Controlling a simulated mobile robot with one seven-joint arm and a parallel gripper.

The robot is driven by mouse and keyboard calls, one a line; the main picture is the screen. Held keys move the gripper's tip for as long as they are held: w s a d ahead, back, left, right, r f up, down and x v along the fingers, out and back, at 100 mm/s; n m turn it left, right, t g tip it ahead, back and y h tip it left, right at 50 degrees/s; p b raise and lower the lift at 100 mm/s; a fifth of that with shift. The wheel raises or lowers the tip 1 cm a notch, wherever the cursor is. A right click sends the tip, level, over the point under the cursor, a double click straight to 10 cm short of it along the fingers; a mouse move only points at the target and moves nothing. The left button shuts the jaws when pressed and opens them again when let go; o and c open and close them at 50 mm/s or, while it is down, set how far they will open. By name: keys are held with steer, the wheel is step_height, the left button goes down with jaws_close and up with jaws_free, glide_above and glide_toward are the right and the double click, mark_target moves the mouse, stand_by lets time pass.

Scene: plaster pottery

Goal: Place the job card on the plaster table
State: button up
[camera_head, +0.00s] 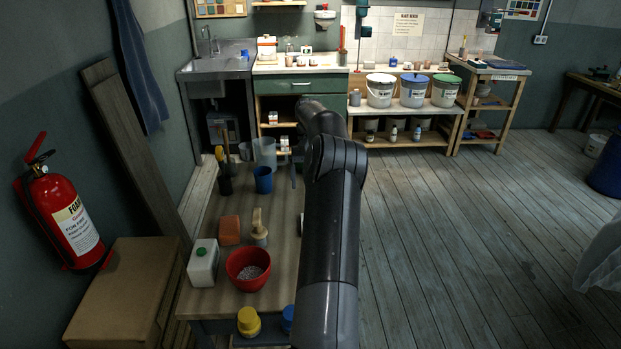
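I cannot make out a job card anywhere in the head view. A wooden-topped table (281,215) stands at the lower left, below and beside my arm; it may be the plaster table, but nothing on it names it. On it are a red bowl (248,269) with pale grains, a white bottle (203,263), an orange block (229,230) and a blue cup (263,180). My arm reaches forward from the bottom centre and covers the table's right side.
A green cabinet bench (301,86) stands at the back beside a metal sink. To its right, a low shelf (400,141) bears several lidded buckets. A fire extinguisher (68,215) and a cardboard box (125,290) are at the left. The plank floor (470,240) to the right is mostly clear.

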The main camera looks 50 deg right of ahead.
steer(key=shift+w+r, duration=0.1)
steer(key=shift+r, duration=0.25)
steer(key=w+a+r+n+t+h, duration=0.1)
steer(key=a+r, duration=0.4)
steer(key=a, duration=0.3)
steer(key=w+a+r+n+h, duration=0.1)
steer(key=w+a+r+n, duration=0.1)
steer(key=a+r, duration=0.35)
steer(key=w+a+r+n+t+h, duration=0.15)
steer(key=a+r, duration=0.25)
steer(key=a, duration=0.5)
steer(key=s+a+r+n+t+h, duration=0.15)
steer(key=s+a, duration=0.25)
steer(key=a, duration=0.4)
steer(key=s+a+r, duration=0.3)
steer(key=s+a, duration=0.1)
steer(key=a, duration=0.3)
steer(key=s+a+f+n+t+y, duration=0.1)
steer(key=s+a+f+t, duration=0.1)
steer(key=s+a, duration=0.4)
steer(key=s+a+f+n+t, duration=0.2)
steer(key=s+a+f, duration=0.2)
steer(key=s+a, duration=0.3)
steer(key=s, duration=0.3)
steer(key=shift+s+t+y, duration=0.35)
steer(key=shift+t+y, duration=0.05)
steer(key=shift+o, duration=0.3)
steer(key=shift+r, duration=0.1)
